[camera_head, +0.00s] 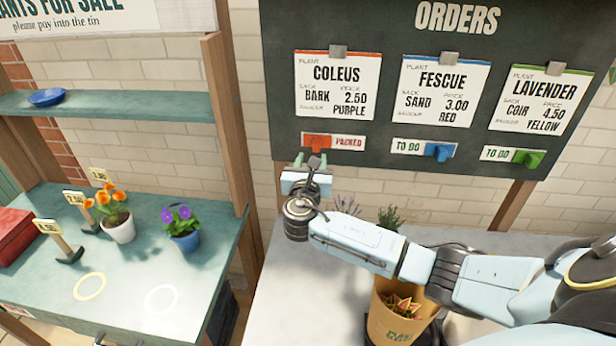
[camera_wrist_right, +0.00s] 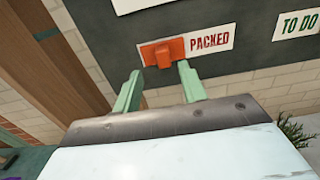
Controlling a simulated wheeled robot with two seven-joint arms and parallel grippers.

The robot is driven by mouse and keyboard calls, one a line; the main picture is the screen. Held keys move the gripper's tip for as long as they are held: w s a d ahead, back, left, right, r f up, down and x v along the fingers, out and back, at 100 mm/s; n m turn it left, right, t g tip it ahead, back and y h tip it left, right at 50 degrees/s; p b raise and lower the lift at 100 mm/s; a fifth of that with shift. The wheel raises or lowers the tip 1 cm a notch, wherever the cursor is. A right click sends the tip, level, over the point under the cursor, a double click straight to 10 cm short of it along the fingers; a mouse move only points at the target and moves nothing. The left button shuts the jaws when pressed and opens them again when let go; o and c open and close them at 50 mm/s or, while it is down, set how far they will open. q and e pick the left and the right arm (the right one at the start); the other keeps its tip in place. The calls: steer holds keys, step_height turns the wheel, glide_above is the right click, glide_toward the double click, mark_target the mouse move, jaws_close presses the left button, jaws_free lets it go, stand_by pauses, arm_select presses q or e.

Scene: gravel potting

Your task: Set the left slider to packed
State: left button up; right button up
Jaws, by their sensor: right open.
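The left slider is an orange-red knob (camera_head: 317,141) under the COLEUS card. It sits at the left end of its label strip (camera_head: 349,143), and the word PACKED shows to its right. In the right wrist view the knob (camera_wrist_right: 163,52) stands just beyond my right gripper's fingertips (camera_wrist_right: 157,76). My right gripper (camera_head: 310,161) is open, its two green fingers apart, just below the slider. I cannot tell whether a finger touches the knob. My left gripper is not in view.
The blue slider (camera_head: 438,152) and green slider (camera_head: 528,158) sit at the right of their strips, both showing TO DO. A paper bag (camera_head: 400,318) with a plant stands below my right arm. Flower pots (camera_head: 184,240) stand on the left bench.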

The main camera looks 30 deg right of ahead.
steer(key=v, duration=0.7)
stand_by(0.4)
